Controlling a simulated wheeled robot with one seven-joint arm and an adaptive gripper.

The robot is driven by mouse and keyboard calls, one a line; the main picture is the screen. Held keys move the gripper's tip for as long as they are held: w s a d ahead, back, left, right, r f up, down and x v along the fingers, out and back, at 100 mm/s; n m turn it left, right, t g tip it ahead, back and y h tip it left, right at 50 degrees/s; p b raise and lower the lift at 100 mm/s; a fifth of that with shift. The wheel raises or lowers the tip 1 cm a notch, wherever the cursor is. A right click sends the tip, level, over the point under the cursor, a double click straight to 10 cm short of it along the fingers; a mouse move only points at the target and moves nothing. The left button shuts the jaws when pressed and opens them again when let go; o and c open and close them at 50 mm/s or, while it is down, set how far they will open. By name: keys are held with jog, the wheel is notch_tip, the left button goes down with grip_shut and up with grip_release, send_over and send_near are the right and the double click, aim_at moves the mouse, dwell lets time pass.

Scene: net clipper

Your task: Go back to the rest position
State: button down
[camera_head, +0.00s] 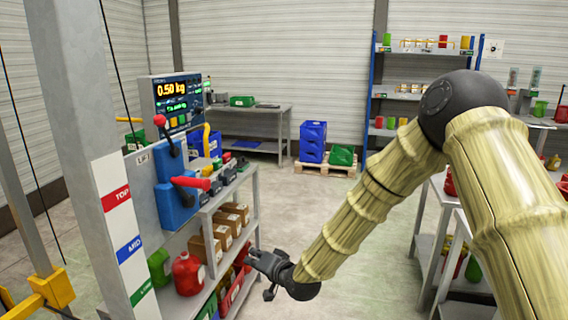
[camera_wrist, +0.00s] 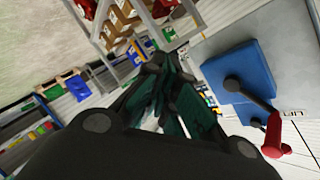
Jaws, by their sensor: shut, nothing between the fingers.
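My gripper (camera_head: 262,262) hangs at the end of my bamboo-patterned arm, low in front of the left workbench. Its fingers are shut with nothing between them. In the wrist view the dark fingers of my gripper (camera_wrist: 155,65) come together near the middle. A blue box with red-knobbed levers (camera_head: 177,195) is fixed to a grey panel on the left, above and left of the gripper. The same blue box (camera_wrist: 238,70) shows tilted at the right of the wrist view, apart from the fingers.
The workbench shelves (camera_head: 240,215) hold cardboard boxes and a red jug (camera_head: 187,273) close to my gripper. A grey post (camera_head: 75,120) stands at the left. Blue crates (camera_head: 312,140) sit on a pallet behind. The middle floor is free.

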jog(key=s+d+f+g+h, duration=0.3)
jog(key=s+d+f, duration=0.5)
jog(key=s+f, duration=0.45)
jog(key=s+d+f+g+h, duration=0.25)
jog(key=s+d+f, duration=0.65)
jog(key=f, duration=0.6)
jog(key=s+d+f+g+h, duration=0.1)
jog(key=s+d+f+g, duration=0.1)
jog(key=s+d, duration=0.3)
jog(key=s+d+f+n+g+h, duration=0.1)
jog(key=s+d, duration=0.3)
jog(key=s, duration=1)
jog(key=s+d+f+n+g+h, duration=0.1)
jog(key=s+d+f+g, duration=0.2)
jog(key=s, duration=0.6)
jog(key=d+f, duration=0.1)
jog(key=d, duration=0.1)
jog(key=shift+s+d+h, duration=0.3)
jog(key=shift+h, duration=0.05)
